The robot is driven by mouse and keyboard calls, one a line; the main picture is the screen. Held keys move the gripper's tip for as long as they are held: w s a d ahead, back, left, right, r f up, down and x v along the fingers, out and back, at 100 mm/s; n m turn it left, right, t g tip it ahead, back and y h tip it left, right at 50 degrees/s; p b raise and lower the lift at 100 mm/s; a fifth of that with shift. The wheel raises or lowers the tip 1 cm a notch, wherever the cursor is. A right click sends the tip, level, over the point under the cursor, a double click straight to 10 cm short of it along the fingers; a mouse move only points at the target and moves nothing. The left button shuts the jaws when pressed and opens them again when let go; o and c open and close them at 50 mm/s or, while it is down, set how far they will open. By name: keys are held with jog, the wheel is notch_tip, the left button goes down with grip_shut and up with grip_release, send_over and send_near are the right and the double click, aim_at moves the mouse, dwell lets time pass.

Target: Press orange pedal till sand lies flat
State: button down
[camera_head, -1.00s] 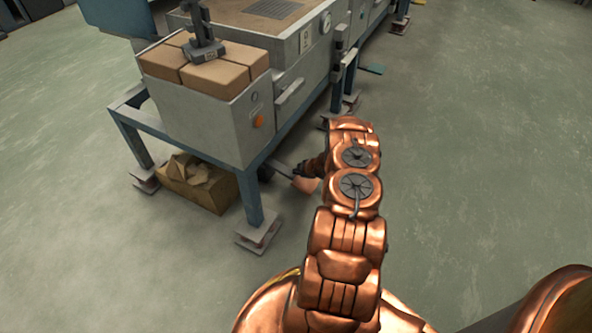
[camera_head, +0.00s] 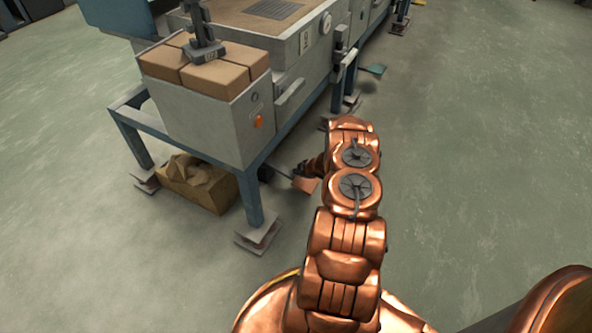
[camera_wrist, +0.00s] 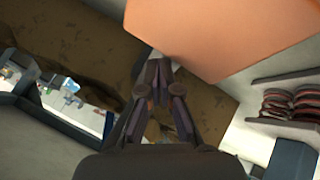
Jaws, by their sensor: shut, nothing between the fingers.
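The orange pedal (camera_head: 305,185) sits low at the machine's near right leg, at the end of a grey bar. In the wrist view its flat orange face (camera_wrist: 225,30) fills the top right. My gripper (camera_wrist: 160,70) is shut and empty, its fingertips at the pedal's lower left edge in that view. I cannot tell whether they touch it. In the head view my arm mostly hides the gripper.
A grey metal box (camera_head: 210,125) with brown blocks (camera_head: 215,75) stands on blue legs (camera_head: 250,200). A teal plate (camera_head: 375,70) is low farther back. Open floor lies to the right.

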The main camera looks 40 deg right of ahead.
jog(key=shift+w+r+p, duration=0.2)
jog(key=shift+r+p, duration=0.5)
jog(key=shift+r, duration=1.75)
jog(key=shift+r, duration=0.1)
notch_tip(320, 180, up, 5)
jog(key=shift+w+a+f+p, duration=0.1)
jog(key=shift+p, duration=0.95)
